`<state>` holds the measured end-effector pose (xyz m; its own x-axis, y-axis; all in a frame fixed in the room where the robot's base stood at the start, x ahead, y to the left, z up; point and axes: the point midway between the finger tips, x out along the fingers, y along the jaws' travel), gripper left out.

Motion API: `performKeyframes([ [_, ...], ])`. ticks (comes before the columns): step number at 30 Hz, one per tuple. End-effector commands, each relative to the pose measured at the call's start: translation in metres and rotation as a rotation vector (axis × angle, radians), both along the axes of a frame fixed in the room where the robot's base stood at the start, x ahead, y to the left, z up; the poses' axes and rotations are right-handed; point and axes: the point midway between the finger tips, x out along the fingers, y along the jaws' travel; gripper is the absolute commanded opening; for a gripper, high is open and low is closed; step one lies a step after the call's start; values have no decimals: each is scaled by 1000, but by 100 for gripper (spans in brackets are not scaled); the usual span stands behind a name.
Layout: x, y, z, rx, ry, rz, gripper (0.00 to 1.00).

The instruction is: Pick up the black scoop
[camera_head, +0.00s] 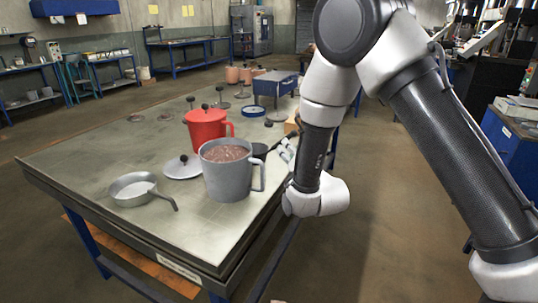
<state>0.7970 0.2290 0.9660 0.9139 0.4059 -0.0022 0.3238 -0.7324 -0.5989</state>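A black object that looks like the scoop (259,149) lies on the table behind the large grey mug (226,172), and the mug partly hides it. A thin dark part stretches from it toward the right. My gripper (286,151) is at the table's right edge, just right of the black object. My wrist covers much of the gripper, and its fingers are too small to read. I cannot tell whether it touches the scoop. The grey mug is filled with brown granular material.
A red pot (206,127), a grey lid with a black knob (182,168) and a shallow metal pan (132,190) stand near the mug on the metal table (75,165). A blue box (274,86) and copper-coloured pots (233,75) stand farther back. The table's left part is mostly clear.

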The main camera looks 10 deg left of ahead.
Motion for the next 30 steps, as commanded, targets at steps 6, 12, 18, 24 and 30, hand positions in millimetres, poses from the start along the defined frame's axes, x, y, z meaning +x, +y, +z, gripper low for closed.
performKeyframes([
  [6,24,9,1,2,-4,-1,40],
  [12,55,18,2,2,-3,-2,40],
  [18,71,25,2,0,-3,-1,40],
  [24,71,25,2,0,-2,0,40],
  [30,70,25,2,0,-2,0,4],
])
